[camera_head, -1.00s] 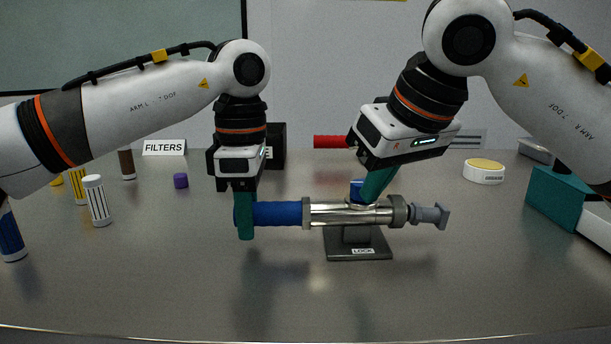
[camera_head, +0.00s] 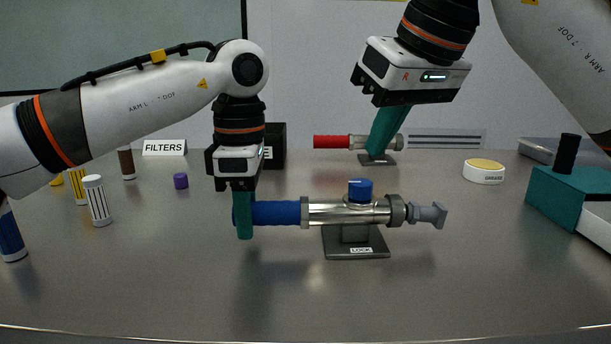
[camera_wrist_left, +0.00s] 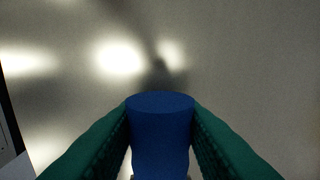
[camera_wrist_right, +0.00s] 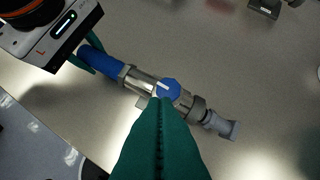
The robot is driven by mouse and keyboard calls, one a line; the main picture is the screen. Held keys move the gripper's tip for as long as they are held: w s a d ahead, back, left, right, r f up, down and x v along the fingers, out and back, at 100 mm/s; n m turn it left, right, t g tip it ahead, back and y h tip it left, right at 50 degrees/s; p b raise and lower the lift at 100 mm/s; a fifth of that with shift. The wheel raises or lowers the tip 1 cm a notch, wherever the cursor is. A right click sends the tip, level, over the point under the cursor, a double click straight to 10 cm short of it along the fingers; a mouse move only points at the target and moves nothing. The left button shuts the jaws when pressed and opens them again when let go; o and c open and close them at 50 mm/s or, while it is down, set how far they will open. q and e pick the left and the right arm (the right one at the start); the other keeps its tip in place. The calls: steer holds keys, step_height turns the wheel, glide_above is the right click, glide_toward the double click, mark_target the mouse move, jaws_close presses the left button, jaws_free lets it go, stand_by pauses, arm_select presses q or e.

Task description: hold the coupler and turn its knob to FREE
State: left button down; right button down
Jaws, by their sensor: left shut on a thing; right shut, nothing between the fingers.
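The coupler (camera_head: 335,213) is a metal cylinder with a blue sleeve handle (camera_head: 276,213) on the left and a grey end fitting on the right. It rests on a dark stand labelled LOCK (camera_head: 357,245). Its blue knob (camera_head: 360,190) sits on top; a white mark shows on it in the right wrist view (camera_wrist_right: 168,88). My left gripper (camera_head: 244,225) is shut on the handle near its left end, which also shows between the fingers in the left wrist view (camera_wrist_left: 160,130). My right gripper (camera_head: 378,150) is shut and empty, raised above and behind the knob, apart from it.
A second coupler with a red handle (camera_head: 331,142) stands farther back. Several filters, including a white striped one (camera_head: 97,200), and a FILTERS sign (camera_head: 164,147) are at the left. A yellow-topped white disc (camera_head: 484,171) and a teal block (camera_head: 563,195) are at the right. The front table is clear.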

mark_target(361, 189)
steer(key=shift+w+d+f, duration=0.25)
steer(key=shift+d+f, duration=0.1)
steer(key=shift+f, duration=0.65)
steer(key=shift+w+d+f, duration=0.2)
steer(key=shift+d+f, duration=0.15)
steer(key=shift+f, duration=0.7)
steer(key=shift+w+d+f, duration=0.25)
steer(key=shift+d+f, duration=0.1)
steer(key=shift+f, duration=0.65)
steer(key=shift+w+a, duration=0.15)
steer(key=shift+a, duration=0.15)
steer(key=shift+s+a, duration=0.2)
steer(key=shift+s+a, duration=0.25)
steer(key=shift+a, duration=0.55)
steer(key=shift+s, duration=0.15)
